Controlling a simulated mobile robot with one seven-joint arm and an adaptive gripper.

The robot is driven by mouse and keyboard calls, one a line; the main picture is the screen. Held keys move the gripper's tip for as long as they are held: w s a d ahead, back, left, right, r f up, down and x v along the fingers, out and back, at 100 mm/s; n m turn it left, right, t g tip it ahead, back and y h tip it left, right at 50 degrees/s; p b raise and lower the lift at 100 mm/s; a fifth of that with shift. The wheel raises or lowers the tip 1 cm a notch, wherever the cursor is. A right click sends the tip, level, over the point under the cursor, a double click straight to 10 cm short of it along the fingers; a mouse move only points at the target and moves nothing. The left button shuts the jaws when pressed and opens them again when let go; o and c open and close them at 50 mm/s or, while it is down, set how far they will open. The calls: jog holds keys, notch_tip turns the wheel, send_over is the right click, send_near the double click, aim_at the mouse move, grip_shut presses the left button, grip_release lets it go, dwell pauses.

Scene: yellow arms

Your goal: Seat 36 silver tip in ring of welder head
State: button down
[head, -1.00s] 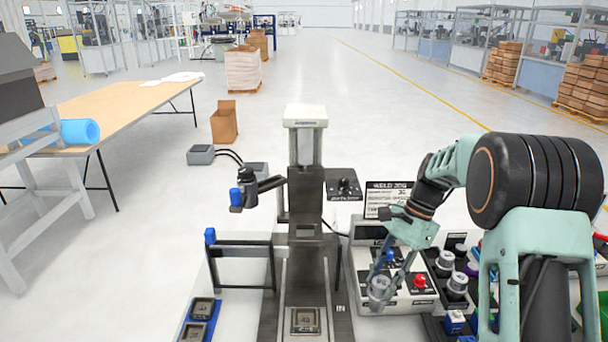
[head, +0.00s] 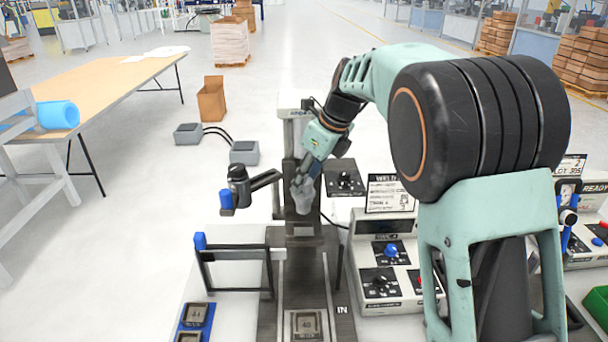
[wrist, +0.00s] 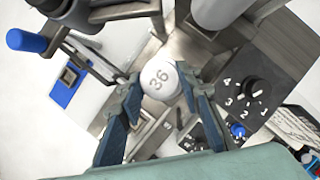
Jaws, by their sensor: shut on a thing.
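The silver tip (wrist: 160,78), marked 36, sits between the two fingers of my gripper (wrist: 161,88) in the wrist view. In the head view my gripper (head: 309,176) holds the grey tip (head: 304,198) in front of the welder's column (head: 296,136). The tip is above the rail and apart from the base plate. In the wrist view a grey cylinder (wrist: 215,9) of the welder stands just above and right of the tip. I cannot make out the ring; my arm and gripper cover part of the welder head.
A dark swing arm with a blue knob (head: 226,199) stands left of the column. A blue-handled bar (head: 235,253) is in front of it. A dial box (head: 345,177) and control panel (head: 385,270) are close on the right. A square block (head: 306,324) lies on the rail.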

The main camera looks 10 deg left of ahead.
jog(key=shift+f+b, duration=1.65)
jog(key=shift+f, duration=0.05)
jog(key=shift+f+b, duration=1.35)
jog(key=shift+f, duration=2)
jog(key=c, duration=1.3)
grip_release()
jog(key=shift+f, duration=0.1)
jog(key=shift+d, duration=0.1)
send_near(309, 207)
jog(key=shift+f, duration=0.2)
